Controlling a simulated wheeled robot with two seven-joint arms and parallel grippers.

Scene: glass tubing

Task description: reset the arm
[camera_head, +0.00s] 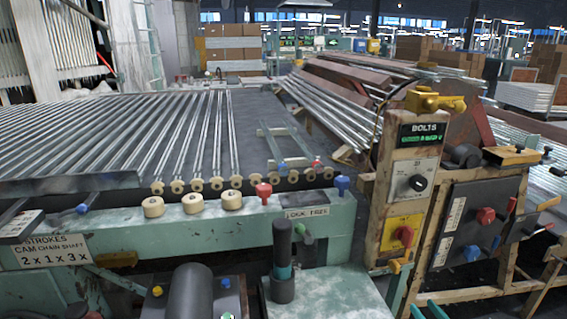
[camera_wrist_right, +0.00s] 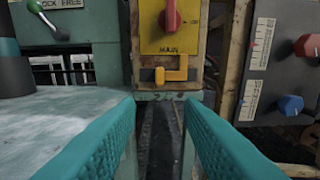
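My right gripper (camera_head: 428,310) shows only as two teal fingertips at the bottom edge of the head view, right of centre. In the right wrist view the fingers of the right gripper (camera_wrist_right: 160,105) are spread apart with nothing between them. Beyond them stands the control post, with a yellow panel (camera_wrist_right: 172,30) marked MAIN, a red switch (camera_wrist_right: 170,14) and a yellow latch (camera_wrist_right: 171,76). My left gripper does not show in either view.
The green machine bed (camera_head: 130,245) carries rows of glass tubes (camera_head: 215,130). A dark upright handle (camera_head: 282,248) stands on a pale worktop (camera_head: 325,295). The control post (camera_head: 408,180) and a grey switch box (camera_head: 478,220) with red and blue knobs stand to the right.

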